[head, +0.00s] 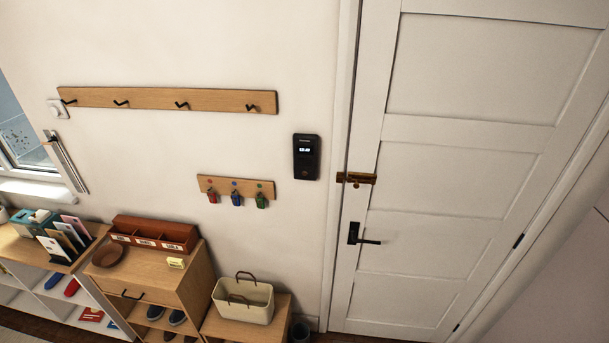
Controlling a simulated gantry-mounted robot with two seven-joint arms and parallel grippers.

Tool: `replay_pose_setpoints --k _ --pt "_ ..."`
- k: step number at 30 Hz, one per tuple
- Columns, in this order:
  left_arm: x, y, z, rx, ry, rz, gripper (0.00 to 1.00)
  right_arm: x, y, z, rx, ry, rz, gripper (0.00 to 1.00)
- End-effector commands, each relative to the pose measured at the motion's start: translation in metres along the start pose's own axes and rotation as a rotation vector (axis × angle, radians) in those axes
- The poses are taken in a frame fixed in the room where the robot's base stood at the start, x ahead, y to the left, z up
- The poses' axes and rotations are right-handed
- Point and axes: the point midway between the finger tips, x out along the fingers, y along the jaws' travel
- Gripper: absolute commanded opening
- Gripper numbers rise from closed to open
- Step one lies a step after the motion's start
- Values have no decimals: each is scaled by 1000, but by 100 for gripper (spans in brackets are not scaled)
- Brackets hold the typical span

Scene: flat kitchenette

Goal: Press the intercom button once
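The intercom (306,157) is a dark upright box on the white wall, just left of the door frame. A small lit display (305,150) shows white characters on its upper half. A small round reddish button (305,174) sits near its lower end; it is too small to tell more. Nothing covers the intercom. Neither my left gripper nor my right gripper is in the head view.
A white door (440,190) with a brass latch (357,178) and black handle (366,236) stands right of the intercom. A key rack (236,187) and hook rail (205,100) hang to the left. Below are a cabinet (185,275) and basket (243,301).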

Motion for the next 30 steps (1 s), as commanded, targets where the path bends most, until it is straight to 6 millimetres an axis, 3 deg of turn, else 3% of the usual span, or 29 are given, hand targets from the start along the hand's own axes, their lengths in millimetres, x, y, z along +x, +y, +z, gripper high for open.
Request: replay_pose_setpoints --k 4,30 --pt "0 0 0 0 0 0 0 0 0 0 0 0 0 43" --pt "0 0 0 0 0 0 0 0 0 0 0 0 0 43"
